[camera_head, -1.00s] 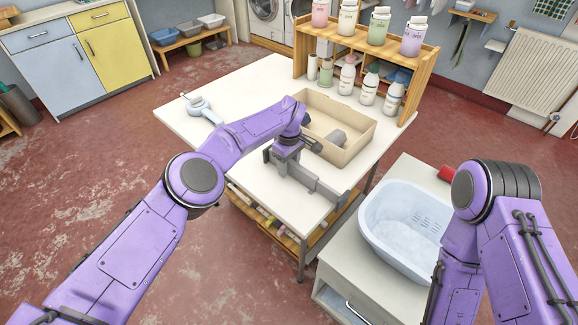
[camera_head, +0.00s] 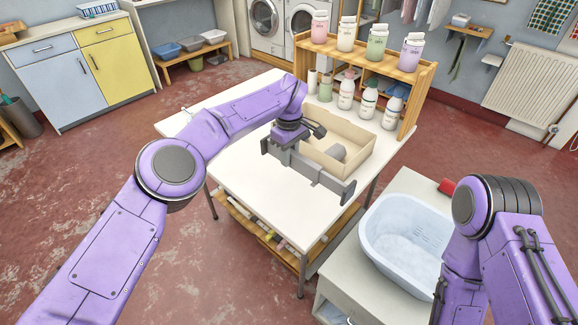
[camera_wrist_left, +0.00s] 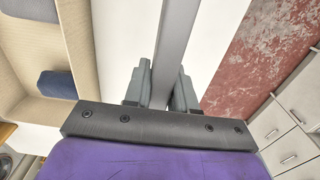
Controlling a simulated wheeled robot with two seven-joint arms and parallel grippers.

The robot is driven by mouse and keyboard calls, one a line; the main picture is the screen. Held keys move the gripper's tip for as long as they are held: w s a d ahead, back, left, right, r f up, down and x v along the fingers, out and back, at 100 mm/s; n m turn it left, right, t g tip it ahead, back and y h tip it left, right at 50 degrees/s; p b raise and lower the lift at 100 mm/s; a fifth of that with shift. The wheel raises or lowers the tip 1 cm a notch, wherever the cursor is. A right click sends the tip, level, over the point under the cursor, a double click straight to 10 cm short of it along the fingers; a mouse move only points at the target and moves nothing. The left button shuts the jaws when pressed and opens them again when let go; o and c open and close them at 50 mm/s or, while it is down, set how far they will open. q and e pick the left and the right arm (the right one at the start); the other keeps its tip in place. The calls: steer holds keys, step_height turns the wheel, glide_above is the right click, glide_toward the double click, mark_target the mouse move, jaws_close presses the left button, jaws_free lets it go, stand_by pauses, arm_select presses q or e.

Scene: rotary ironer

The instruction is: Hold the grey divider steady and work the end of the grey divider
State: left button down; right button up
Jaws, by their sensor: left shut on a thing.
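The grey divider (camera_head: 328,177) is a long flat bar with a raised block at its right end. My left gripper (camera_head: 291,143) is shut on it near its left end and holds it over the white table, in front of the beige box (camera_head: 342,130). In the left wrist view the divider (camera_wrist_left: 178,40) runs upright between the two fingers (camera_wrist_left: 160,90). The box stands beside it, with a grey piece (camera_head: 336,152) inside. The divider's far end is out of the wrist view. My right arm shows at the right edge; its gripper is not visible.
A wooden shelf (camera_head: 412,98) with several bottles stands along the table's back right edge. A blue basin (camera_head: 376,252) sits on a lower cabinet at right, with a red object (camera_head: 447,186) behind it. The table's front part (camera_head: 250,190) is clear.

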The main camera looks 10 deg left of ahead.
arm_select(q)
glide_above(289, 187)
step_height(289, 187, down, 7)
steer(key=shift+r, duration=0.1)
stand_by(0.3)
steer(key=shift+f, duration=1.35)
steer(key=shift+f, duration=0.15)
steer(key=c, duration=1.1)
jaws_free()
steer(key=shift+r, duration=0.25)
